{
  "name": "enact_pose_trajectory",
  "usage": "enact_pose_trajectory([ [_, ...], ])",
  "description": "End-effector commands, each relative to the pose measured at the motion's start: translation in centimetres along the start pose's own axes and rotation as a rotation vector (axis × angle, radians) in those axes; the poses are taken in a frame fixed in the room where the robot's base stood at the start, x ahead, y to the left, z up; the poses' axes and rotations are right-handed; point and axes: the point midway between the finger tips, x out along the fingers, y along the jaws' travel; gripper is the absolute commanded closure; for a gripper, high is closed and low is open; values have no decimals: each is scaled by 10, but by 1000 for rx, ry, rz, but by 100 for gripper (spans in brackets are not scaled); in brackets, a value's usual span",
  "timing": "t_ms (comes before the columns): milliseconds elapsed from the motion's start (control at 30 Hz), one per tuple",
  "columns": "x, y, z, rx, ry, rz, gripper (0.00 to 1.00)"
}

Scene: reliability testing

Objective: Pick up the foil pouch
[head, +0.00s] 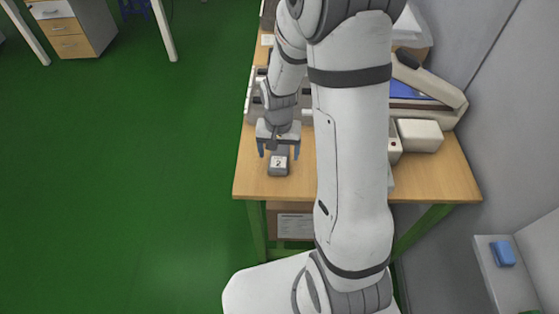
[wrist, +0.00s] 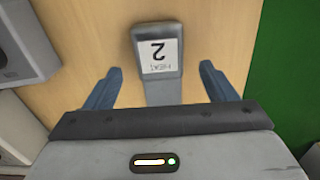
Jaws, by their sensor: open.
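One small grey item with a white label marked "2" (head: 279,163) lies on the wooden table near its front left edge; I take it for the foil pouch, though its material is hard to tell. It also shows in the wrist view (wrist: 158,48), label upside down, its lower end reaching between the fingers. My gripper (head: 278,150) is above it with blue-grey fingers apart, one on each side. In the wrist view my gripper (wrist: 160,88) is open, with wood visible between each finger and the item. Its near end is partly hidden by the gripper body.
The wooden table (head: 250,182) ends close to the left, above green floor (head: 130,200). White and grey equipment (head: 420,135) stands on the table at the right. A grey device (wrist: 28,40) is at the upper left in the wrist view. My arm hides the table's middle.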

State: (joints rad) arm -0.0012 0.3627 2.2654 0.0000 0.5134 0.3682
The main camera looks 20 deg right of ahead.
Motion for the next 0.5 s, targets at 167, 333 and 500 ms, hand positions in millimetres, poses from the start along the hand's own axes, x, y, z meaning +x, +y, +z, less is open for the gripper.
enact_pose_trajectory([
  [167,24,1,3,-1,-4,1,22],
  [333,29,0,2,-1,0,0,22],
  [500,29,0,2,-1,0,0,24],
])
